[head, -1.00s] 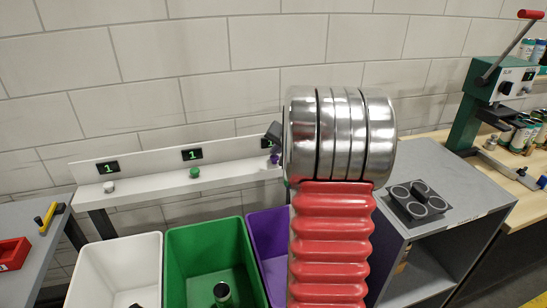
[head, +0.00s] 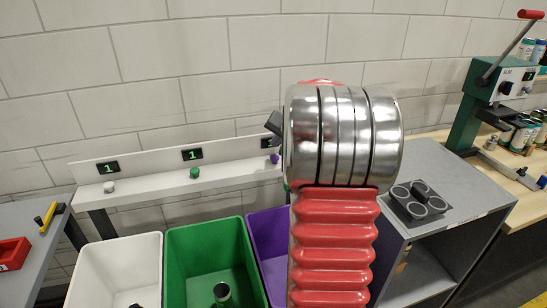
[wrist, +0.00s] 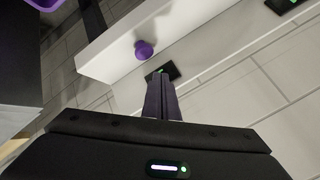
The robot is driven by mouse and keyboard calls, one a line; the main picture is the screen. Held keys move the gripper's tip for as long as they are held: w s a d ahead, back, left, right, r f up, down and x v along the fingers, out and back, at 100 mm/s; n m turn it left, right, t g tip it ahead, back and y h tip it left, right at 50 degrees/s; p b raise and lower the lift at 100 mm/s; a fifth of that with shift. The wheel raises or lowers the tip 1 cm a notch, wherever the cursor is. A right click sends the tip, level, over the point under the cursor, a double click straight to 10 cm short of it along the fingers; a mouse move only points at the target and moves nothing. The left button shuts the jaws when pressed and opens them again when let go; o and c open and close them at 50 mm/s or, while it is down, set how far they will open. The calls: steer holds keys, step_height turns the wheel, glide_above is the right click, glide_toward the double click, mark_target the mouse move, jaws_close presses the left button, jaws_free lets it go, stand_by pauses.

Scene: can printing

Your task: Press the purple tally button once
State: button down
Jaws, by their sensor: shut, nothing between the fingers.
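The purple tally button (head: 274,158) sits on the white shelf, just left of my arm in the head view. In the wrist view the purple button (wrist: 144,49) stands on the white ledge, to the left of and beyond my fingertips. My gripper (wrist: 161,80) is shut and empty, with a gap seen between it and the button. In the head view my gripper (head: 273,122) shows as a dark tip above the button, mostly hidden behind my arm. The dark counter display (head: 266,143) behind the button is partly covered, and its number cannot be read.
A white button (head: 108,187) and a green button (head: 195,173) stand along the shelf (head: 150,185), each under a display reading 1. White (head: 115,265), green (head: 205,235) and purple (head: 265,225) bins stand below. A grey cabinet (head: 445,170) is at right.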

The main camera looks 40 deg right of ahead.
steer(key=shift+r, duration=1.45)
steer(key=s+a+f+g+y, duration=0.1)
steer(key=s+a+f, duration=0.2)
steer(key=f, duration=0.2)
steer(key=s+a+r+n+y, duration=0.1)
steer(key=s+a+n, duration=0.3)
steer(key=a, duration=1)
steer(key=s+a+r+n+g, duration=0.1)
steer(key=s+a+n, duration=0.4)
steer(key=s+a, duration=0.5)
steer(key=s+a+r+n+y, duration=0.1)
steer(key=s+a+n, duration=0.3)
steer(key=a, duration=1.5)
steer(key=shift+s+r+n+g+y, duration=0.3)
steer(key=shift+s+r+g, duration=0.1)
steer(key=shift+s, duration=1.1)
steer(key=shift+a, duration=0.1)
